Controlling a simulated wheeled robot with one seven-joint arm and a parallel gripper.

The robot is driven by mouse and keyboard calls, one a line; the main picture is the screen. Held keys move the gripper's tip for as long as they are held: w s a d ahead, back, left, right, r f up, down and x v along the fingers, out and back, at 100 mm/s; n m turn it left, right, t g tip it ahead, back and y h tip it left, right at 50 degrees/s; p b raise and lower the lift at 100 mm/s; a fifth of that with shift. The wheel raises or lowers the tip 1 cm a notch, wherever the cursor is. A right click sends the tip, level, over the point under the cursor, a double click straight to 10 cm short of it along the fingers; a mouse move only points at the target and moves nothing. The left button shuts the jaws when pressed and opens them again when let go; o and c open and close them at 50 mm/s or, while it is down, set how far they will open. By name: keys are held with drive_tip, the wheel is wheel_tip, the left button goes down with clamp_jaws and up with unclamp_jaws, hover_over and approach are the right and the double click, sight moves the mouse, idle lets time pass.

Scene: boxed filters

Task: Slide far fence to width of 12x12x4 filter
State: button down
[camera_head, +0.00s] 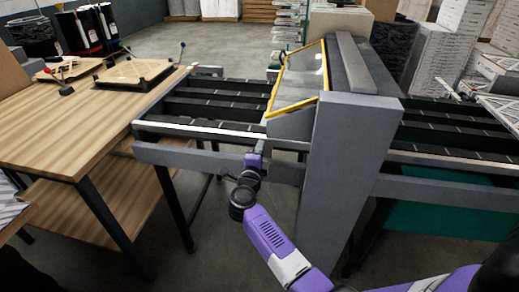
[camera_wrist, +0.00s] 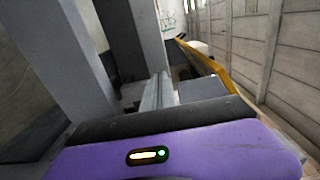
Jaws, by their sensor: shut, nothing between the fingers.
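The far fence seems to be the long dark rail along the back of the conveyor (camera_head: 231,81), left of the grey machine; I cannot tell it surely from the other bars. A pale near rail (camera_head: 205,128) runs along the front side. My gripper (camera_head: 259,149) is shut and empty, just in front of the near rail and left of the machine's grey post. It is apart from the back rail, with the conveyor bed between them. The wrist view shows my purple gripper body and a pale metal bar (camera_wrist: 155,93) beyond it; the fingertips are hidden there. No 12x12x4 filter can be identified.
The grey machine (camera_head: 350,130) with a yellow-framed guard (camera_head: 297,105) stands close right of my gripper. A wooden table (camera_head: 75,120) with clamp fixtures adjoins on the left. Stacked boxes (camera_head: 452,45) stand at the back right. Floor is open behind the conveyor.

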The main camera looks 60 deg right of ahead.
sight(264, 133)
drive_tip(key=b+x, duration=0.1)
drive_tip(key=x, duration=0.8)
drive_tip(key=shift+a, duration=0.1)
